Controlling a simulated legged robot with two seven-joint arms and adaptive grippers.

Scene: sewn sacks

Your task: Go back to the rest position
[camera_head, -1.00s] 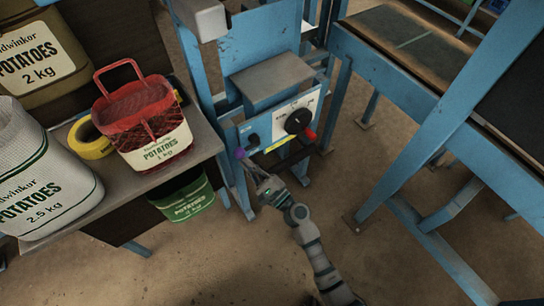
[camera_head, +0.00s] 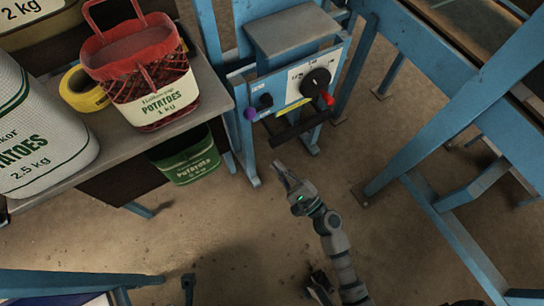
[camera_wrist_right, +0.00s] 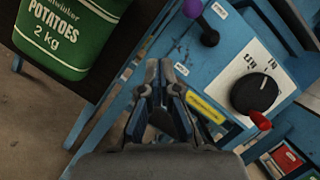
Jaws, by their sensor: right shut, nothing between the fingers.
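My right gripper (camera_head: 279,168) is shut and empty in the head view, over the bare floor just in front of and below the blue machine's control panel (camera_head: 290,92). In the right wrist view its fingertips (camera_wrist_right: 165,70) are together, with the blue frame behind them. The panel carries a black rotary knob (camera_head: 316,80) with a red handle (camera_head: 327,98) and a purple-tipped lever (camera_head: 250,114). The knob (camera_wrist_right: 254,93) and the purple ball (camera_wrist_right: 193,9) also show in the right wrist view, apart from the fingers. My left gripper is not in view.
A grey table (camera_head: 125,137) at left holds a red potato basket (camera_head: 137,60), a white sack (camera_head: 42,140) and yellow tape (camera_head: 82,90). A green potato container (camera_head: 188,160) hangs below. Blue frames stand at right (camera_head: 465,115) and lower left (camera_head: 75,281).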

